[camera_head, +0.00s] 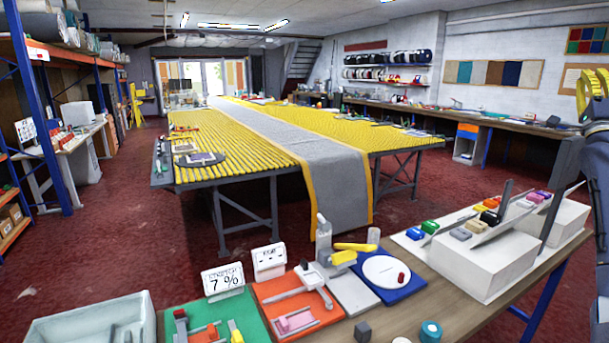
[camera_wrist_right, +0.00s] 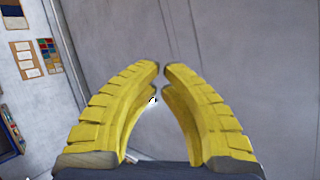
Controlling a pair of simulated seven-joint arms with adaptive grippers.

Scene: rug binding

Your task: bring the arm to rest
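My right gripper (camera_head: 594,92) is at the right edge in the head view, raised above the bench, with yellow ribbed fingers. It is partly cut off by the frame edge. In the right wrist view the two yellow fingers (camera_wrist_right: 162,70) curve inward and their tips come almost together, with only a thin slit between them. I see nothing held there. A small white and dark spot shows by the left finger; what it is cannot be told. My left gripper is not in view.
The front workbench (camera_head: 452,280) carries a green mat (camera_head: 253,311), an orange mat (camera_head: 268,289), a blue mat (camera_head: 408,289), a white box with coloured blocks (camera_head: 483,269) and a pale bin (camera_head: 90,325). Behind it a yellow-slatted table (camera_head: 225,136) bears a grey runner (camera_head: 330,170). Red floor lies between.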

